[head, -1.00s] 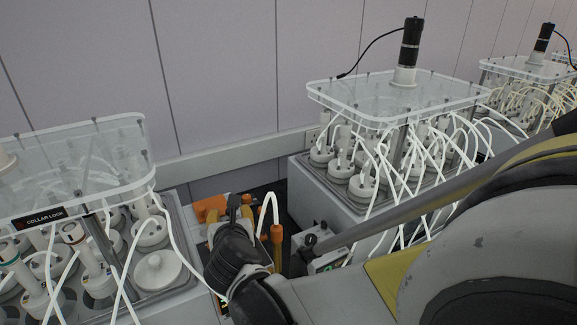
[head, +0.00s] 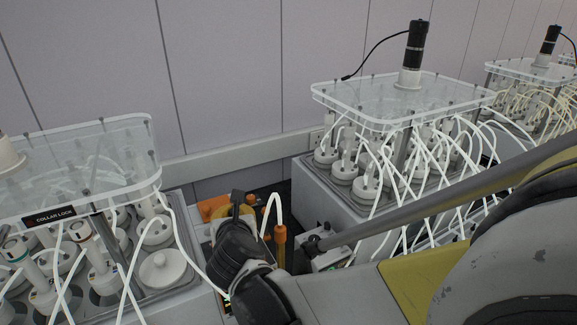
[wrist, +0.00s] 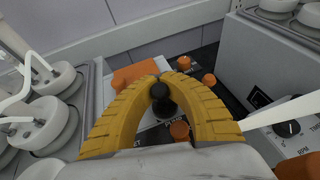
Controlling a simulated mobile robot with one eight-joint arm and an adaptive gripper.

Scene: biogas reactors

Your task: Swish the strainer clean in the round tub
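The strainer and the round tub cannot be made out in either view. In the wrist view my gripper (wrist: 160,76) shows as two curved yellow fingers, their tips drawn close together. A black round-headed piece (wrist: 160,91) shows between the fingers. I cannot tell whether it is held or is a part standing behind them. In the head view my dark wrist hides most of the gripper, which is over the narrow gap between two reactor units.
The left reactor unit (head: 182,282) has a clear lid marked COLLAR LOCK (head: 48,217). The right unit (head: 335,205) carries many white tubes. An orange upright fitting (head: 280,246) with a white hose stands in the gap. A knobbed panel (wrist: 290,130) is at right in the wrist view.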

